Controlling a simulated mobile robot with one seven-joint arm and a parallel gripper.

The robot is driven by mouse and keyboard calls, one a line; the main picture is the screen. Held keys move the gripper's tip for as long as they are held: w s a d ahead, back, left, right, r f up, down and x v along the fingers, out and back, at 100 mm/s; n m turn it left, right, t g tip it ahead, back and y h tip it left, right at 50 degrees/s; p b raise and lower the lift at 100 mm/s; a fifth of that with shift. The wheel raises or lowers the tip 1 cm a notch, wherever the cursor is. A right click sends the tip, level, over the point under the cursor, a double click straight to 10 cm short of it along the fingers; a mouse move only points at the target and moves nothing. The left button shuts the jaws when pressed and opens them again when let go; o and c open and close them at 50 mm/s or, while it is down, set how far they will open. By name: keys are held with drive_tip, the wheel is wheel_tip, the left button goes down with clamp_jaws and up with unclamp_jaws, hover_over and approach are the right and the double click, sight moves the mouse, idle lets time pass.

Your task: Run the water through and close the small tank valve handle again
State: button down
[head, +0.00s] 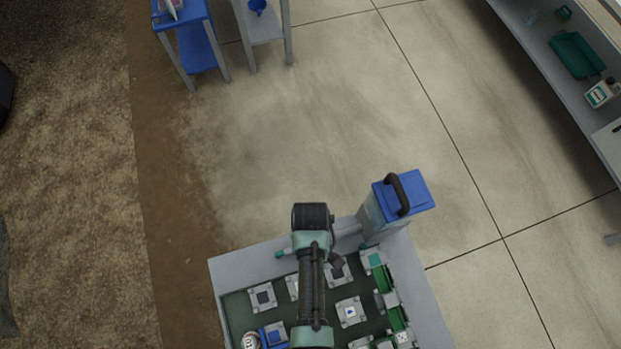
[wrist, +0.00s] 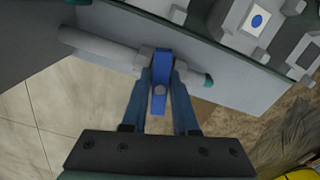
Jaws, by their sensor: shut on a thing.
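The small tank (head: 372,218) with a blue lid and black carry handle stands at the far edge of the skid. A grey pipe (wrist: 95,45) runs from it to a teal-tipped outlet (wrist: 208,80). The small tank valve handle (wrist: 161,66) is a blue lever lying crosswise to this pipe in the wrist view. My gripper (wrist: 160,88) is shut on the handle, one finger on each side. In the head view my arm hides the gripper and the handle; the teal tip (head: 280,253) shows just left of it. No water is visible.
The skid panel (head: 235,268) carries several square valve blocks, one with a blue dot (head: 350,311). A blue-topped stand (head: 197,48) and a grey stand (head: 264,27) are at the back. A bench (head: 545,60) with a green tray (head: 577,55) is right. The floor between is clear.

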drive_tip(key=n, duration=0.4)
drive_tip(key=shift+r+p, duration=0.1)
drive_tip(key=shift+p, duration=0.25)
drive_tip(key=n, duration=0.4)
drive_tip(key=shift+p, duration=0.35)
drive_tip(key=n, duration=0.3)
drive_tip(key=shift+n, duration=0.4)
drive_tip(key=n+p, duration=0.1)
drive_tip(key=n, duration=0.3)
drive_tip(key=shift+n, duration=0.3)
drive_tip(key=c, duration=0.6)
unclamp_jaws()
